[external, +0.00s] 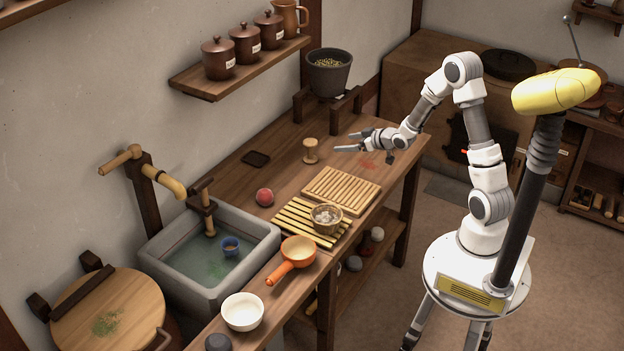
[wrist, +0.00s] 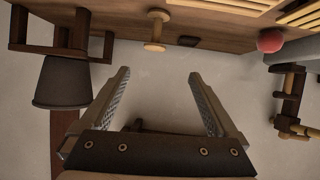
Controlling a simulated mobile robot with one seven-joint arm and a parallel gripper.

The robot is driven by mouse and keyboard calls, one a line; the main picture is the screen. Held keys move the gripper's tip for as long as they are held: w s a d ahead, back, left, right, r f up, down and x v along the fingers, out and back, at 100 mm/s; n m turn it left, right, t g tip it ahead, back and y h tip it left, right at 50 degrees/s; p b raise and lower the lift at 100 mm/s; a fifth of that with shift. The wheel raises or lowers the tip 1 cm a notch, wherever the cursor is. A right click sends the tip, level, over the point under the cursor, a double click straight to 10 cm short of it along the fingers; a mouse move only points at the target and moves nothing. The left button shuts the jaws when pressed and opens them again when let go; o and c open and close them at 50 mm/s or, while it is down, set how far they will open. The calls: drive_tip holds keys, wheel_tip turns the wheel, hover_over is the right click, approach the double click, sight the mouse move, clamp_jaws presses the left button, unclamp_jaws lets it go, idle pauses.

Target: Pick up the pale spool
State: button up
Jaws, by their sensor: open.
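The pale spool (external: 310,151) stands upright on the wooden workbench, with wide ends and a narrow waist. In the wrist view the spool (wrist: 156,30) shows whole near the top centre, above and beyond the fingertips and roughly in line with the gap between them. My gripper (external: 343,142) is open and empty, its fingers pointing left toward the spool, which is a short way off the tips in the external view. The open fingers (wrist: 158,75) also frame bare wall in the wrist view. The spool is not touched.
A dark square coaster (external: 256,159) and a red ball (external: 265,197) lie left of the spool. A slatted board (external: 341,190) lies in front. A dark pot (external: 329,75) sits on a wooden stand behind. The bench around the spool is clear.

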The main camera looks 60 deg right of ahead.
wheel_tip(320, 180, down, 2)
drive_tip(key=d+f, duration=0.1)
drive_tip(key=b, duration=0.1)
approach(310, 145)
drive_tip(key=shift+t, duration=0.4)
drive_tip(key=w+f, duration=0.1)
drive_tip(key=w+d+f, duration=0.1)
drive_tip(key=w+f, duration=0.1)
drive_tip(key=w+d+f, duration=0.1)
drive_tip(key=w, duration=0.1)
drive_tip(key=shift+f, duration=0.25)
drive_tip(key=shift+b+x, duration=0.65)
drive_tip(key=shift+x, duration=2.05)
drive_tip(key=shift+d+r, duration=0.1)
drive_tip(key=shift+d, duration=0.05)
drive_tip(key=c, duration=1.4)
drive_tip(key=shift+o, duration=0.2)
